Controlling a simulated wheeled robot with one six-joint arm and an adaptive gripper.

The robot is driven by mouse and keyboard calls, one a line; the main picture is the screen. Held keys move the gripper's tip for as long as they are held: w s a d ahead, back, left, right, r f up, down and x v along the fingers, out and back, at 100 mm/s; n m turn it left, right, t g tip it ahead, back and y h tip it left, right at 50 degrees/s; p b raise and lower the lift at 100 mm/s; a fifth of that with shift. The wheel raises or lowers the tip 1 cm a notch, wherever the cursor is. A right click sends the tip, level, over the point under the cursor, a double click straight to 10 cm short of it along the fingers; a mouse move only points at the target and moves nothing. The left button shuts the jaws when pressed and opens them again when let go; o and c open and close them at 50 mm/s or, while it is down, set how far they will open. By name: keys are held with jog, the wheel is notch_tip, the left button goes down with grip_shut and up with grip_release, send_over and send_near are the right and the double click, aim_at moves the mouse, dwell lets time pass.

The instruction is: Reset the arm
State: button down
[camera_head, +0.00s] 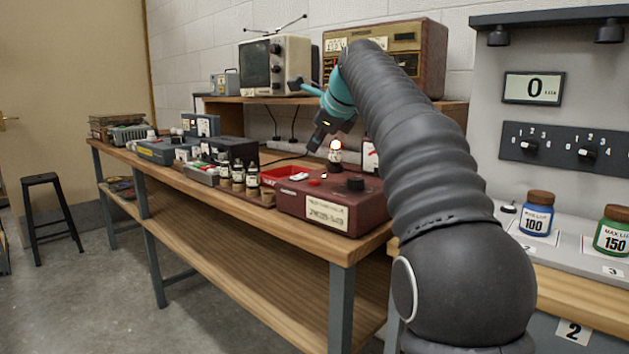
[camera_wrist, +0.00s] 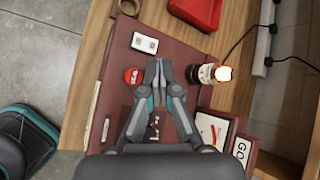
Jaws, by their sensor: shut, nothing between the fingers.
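My gripper (camera_wrist: 158,72) is shut and empty in the wrist view, with its fingertips together above the dark red box (camera_wrist: 117,83). In the head view my arm bends over the bench, and my gripper (camera_head: 318,142) hangs above the same red box (camera_head: 312,214), next to a small lit bulb (camera_head: 335,146). The lit bulb also shows in the wrist view (camera_wrist: 223,73), just right of the fingertips. A red button (camera_wrist: 132,76) lies just left of them. The front of the fingers is small and dark in the head view.
A red tray (camera_head: 282,174), several small bottles (camera_head: 238,173) and a grey case (camera_head: 158,151) stand along the wooden bench. An old television (camera_head: 273,65) and a wooden radio (camera_head: 425,55) sit on the shelf behind. A blue jar (camera_head: 536,215) and a green jar (camera_head: 612,232) stand at the right.

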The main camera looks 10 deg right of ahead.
dwell(0.5)
jog(key=s+f+n+g+h, duration=0.1)
jog(key=s+f+n, duration=1)
jog(key=s+f, duration=0.4)
jog(key=s+f+n+g+h, duration=0.1)
jog(key=s+f+n, duration=1.1)
jog(key=s, duration=1.2)
notch_tip(320, 180, down, 5)
jog(key=shift+s+r+g+h, duration=0.2)
jog(key=shift+s+g+h, duration=0.2)
jog(key=shift+g, duration=0.2)
